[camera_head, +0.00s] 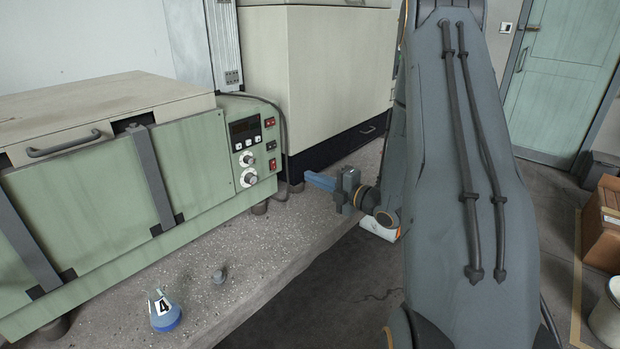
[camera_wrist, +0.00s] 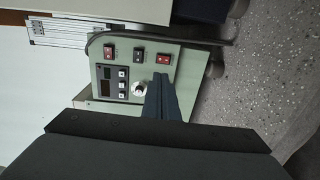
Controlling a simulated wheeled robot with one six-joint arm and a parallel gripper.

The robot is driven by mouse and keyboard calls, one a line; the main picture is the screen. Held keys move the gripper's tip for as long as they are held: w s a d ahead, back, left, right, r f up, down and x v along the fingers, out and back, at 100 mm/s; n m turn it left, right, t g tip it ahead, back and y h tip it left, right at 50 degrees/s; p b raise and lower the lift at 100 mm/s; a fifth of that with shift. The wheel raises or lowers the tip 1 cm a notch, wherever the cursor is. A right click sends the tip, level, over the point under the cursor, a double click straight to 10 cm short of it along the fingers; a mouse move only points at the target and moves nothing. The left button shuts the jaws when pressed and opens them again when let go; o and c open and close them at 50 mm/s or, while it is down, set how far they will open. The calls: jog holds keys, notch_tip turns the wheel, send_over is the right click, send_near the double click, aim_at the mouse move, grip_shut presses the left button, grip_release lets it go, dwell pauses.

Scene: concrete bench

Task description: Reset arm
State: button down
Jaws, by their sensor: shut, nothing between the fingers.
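My gripper (camera_head: 318,181) is above the right part of the concrete bench (camera_head: 240,262), near the right end of the green machine (camera_head: 105,205). Its blue fingers are shut with nothing between them and point left toward the machine. In the wrist view the shut fingers (camera_wrist: 162,98) show in front of the machine's control panel (camera_wrist: 108,72), overlapping it near a knob. I cannot tell the exact gap between the fingers and the panel. My arm rises on the right and hides part of the room.
A flask (camera_head: 164,311) with blue liquid and a "4" label stands near the front of the bench. A large beige cabinet (camera_head: 325,80) stands behind. Open floor (camera_head: 345,300) lies right of the bench edge.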

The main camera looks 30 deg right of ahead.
dwell(0.4)
jog(key=s+a+m+g+h, duration=0.3)
jog(key=s+a+m+g, duration=0.4)
jog(key=s+m, duration=0.4)
jog(key=s+a+m+g+h, duration=0.3)
jog(key=s+a+m+g, duration=0.5)
jog(key=s, duration=0.8)
jog(key=a+m, duration=0.1)
jog(key=m, duration=0.2)
jog(key=shift+s+a+g+h, duration=0.3)
jog(key=shift+s+a, duration=0.1)
jog(key=shift+r, duration=0.1)
